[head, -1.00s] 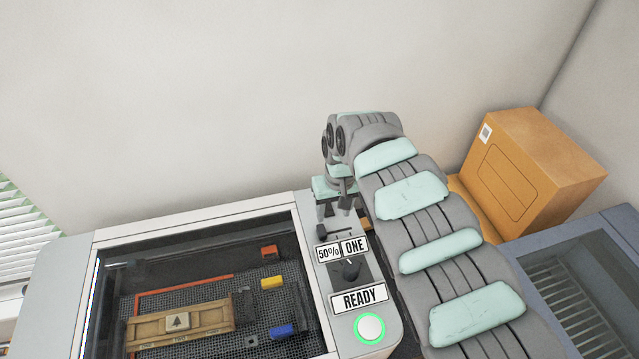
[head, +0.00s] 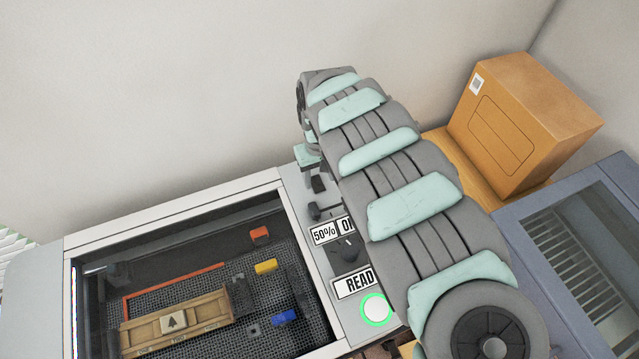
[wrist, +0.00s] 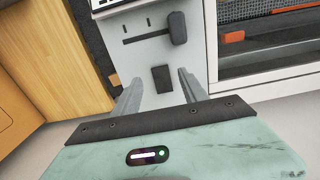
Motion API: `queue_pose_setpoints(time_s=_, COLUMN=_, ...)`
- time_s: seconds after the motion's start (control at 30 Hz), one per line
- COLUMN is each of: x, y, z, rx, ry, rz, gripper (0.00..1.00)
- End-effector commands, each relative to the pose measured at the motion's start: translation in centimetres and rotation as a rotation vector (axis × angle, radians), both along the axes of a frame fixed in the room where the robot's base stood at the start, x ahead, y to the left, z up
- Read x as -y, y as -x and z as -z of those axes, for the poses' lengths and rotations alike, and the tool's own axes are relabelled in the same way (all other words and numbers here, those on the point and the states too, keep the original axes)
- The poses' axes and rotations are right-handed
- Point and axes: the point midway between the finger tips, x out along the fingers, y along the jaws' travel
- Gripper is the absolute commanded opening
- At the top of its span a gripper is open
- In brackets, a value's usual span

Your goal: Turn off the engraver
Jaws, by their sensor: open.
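The engraver (head: 180,217) is a pale machine with a dark glass lid and a control panel on its right. The panel has a black slider handle (head: 314,211), a black knob (head: 345,250) and a white button (head: 376,308) with a lit green ring. A small black block (head: 318,184) sits at the panel's back end. My gripper (head: 309,174) is over that end. In the wrist view my gripper (wrist: 160,92) is open and empty, its fingers either side of the black block (wrist: 161,79). The slider handle (wrist: 177,27) lies just beyond. Whether the fingers touch anything is unclear.
Labels read 50% (head: 324,233) and READ, its end hidden by my arm. A wooden crate piece (head: 175,322) and coloured blocks lie under the lid. A cardboard box (head: 525,120) and a grey-blue machine (head: 570,235) stand at right. The wall is close behind.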

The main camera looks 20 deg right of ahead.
Motion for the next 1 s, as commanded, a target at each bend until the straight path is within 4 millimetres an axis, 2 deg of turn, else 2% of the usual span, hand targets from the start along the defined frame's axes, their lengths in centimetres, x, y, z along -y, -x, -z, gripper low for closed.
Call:
queue_pose_setpoints(time_s=0.03, x=-0.2, y=0.1, z=1.2, rx=-0.004, ry=-0.001, rz=0.000, gripper=0.51)
queue_pose_setpoints(time_s=0.1, x=-0.2, y=0.0, z=2.2, rx=-0.001, ry=-0.001, rz=0.000, gripper=0.51)
queue_pose_setpoints(time_s=0.2, x=-0.1, y=0.0, z=3.0, rx=0.000, ry=-0.001, rz=0.000, gripper=0.51)
queue_pose_setpoints(time_s=0.63, x=-0.1, y=0.0, z=3.5, rx=0.000, ry=0.000, rz=0.000, gripper=0.50)
queue_pose_setpoints(time_s=1.0, x=-0.1, y=0.0, z=3.5, rx=0.000, ry=0.000, rz=0.000, gripper=0.20)
